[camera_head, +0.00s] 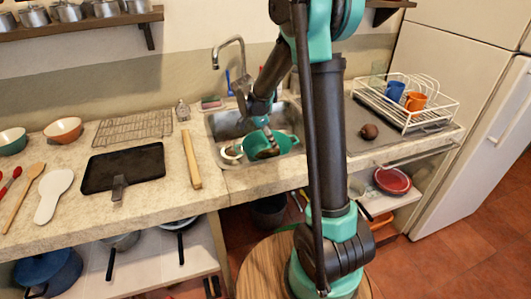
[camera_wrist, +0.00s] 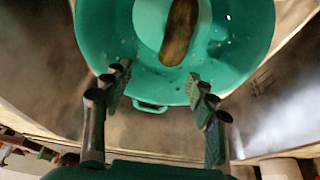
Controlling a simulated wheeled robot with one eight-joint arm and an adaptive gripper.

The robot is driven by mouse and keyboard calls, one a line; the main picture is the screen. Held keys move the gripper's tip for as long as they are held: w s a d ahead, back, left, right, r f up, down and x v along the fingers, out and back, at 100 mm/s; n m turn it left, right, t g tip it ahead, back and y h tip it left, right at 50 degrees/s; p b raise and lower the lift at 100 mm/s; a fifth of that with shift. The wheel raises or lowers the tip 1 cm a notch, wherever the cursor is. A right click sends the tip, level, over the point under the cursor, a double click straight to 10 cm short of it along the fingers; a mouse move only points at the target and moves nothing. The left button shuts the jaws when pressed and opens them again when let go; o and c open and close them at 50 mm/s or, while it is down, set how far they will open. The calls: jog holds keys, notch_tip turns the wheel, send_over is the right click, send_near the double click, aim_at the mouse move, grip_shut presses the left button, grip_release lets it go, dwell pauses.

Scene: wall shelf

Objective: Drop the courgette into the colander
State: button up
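The teal colander (camera_wrist: 245,45) fills the upper part of the wrist view. It also shows in the sink area in the head view (camera_head: 286,143). The courgette (camera_wrist: 180,32), dark green-brown, lies inside the colander over a pale round patch, beyond my fingertips. My gripper (camera_wrist: 158,73) is open, its two fingers apart with nothing between them, over the colander's near side. In the head view my wrist is above the colander, and the fingertips are hard to make out.
The sink (camera_head: 228,124) has a tall tap (camera_head: 229,42) behind it. A dish rack (camera_head: 405,101) with cups stands to the right, near a dark round object (camera_head: 369,131).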

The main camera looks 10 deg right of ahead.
jog(key=v, duration=1.2)
jog(key=shift+d, duration=0.1)
